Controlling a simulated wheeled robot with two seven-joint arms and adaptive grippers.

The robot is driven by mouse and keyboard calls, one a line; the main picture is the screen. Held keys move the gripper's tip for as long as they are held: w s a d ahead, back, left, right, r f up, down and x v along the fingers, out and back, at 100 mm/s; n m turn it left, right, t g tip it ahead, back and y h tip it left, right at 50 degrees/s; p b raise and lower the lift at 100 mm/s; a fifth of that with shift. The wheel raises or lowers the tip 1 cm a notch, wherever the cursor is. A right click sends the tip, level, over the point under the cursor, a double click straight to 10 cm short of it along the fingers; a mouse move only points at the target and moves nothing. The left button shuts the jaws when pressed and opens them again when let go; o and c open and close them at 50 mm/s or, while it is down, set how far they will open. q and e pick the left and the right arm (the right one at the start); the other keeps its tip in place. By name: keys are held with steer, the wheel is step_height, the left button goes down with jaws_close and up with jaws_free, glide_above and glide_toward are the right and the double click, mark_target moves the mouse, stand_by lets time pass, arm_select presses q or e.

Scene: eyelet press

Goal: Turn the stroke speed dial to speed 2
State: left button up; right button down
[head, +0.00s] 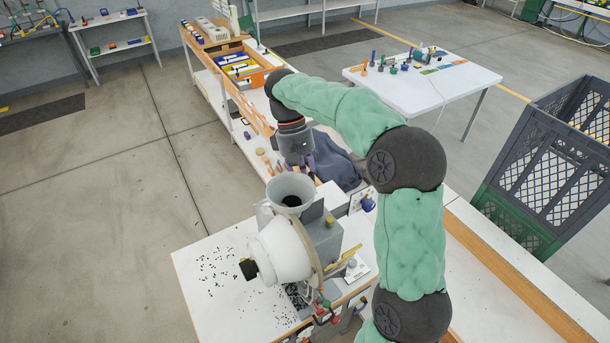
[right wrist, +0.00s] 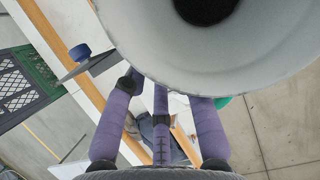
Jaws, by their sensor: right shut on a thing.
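The eyelet press stands on the near table in the head view, with a grey-white funnel (head: 290,190), a white rounded housing (head: 280,250) and a grey box (head: 326,238). My right gripper (head: 311,168) reaches down just behind the funnel. In the right wrist view its purple fingers (right wrist: 160,115) run up behind the funnel rim (right wrist: 240,70), which hides their tips. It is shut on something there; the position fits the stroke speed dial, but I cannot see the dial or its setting. My left gripper is not in view.
A blue knob (head: 367,204) sits right of the press, and also shows in the right wrist view (right wrist: 79,52). Small black eyelets (head: 215,270) lie scattered on the table's left. A dark cloth (head: 335,165) lies behind. A grey-green crate (head: 550,165) stands right.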

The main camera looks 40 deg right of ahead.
steer(key=shift+r+n, duration=0.1)
steer(key=shift+n, duration=0.2)
steer(key=c, duration=1.4)
jaws_free()
steer(key=shift+o, duration=0.4)
steer(key=shift+s, duration=0.1)
steer(key=shift+a, duration=0.1)
steer(key=shift+r, duration=0.15)
steer(key=v, duration=0.7)
steer(key=shift+r, duration=0.1)
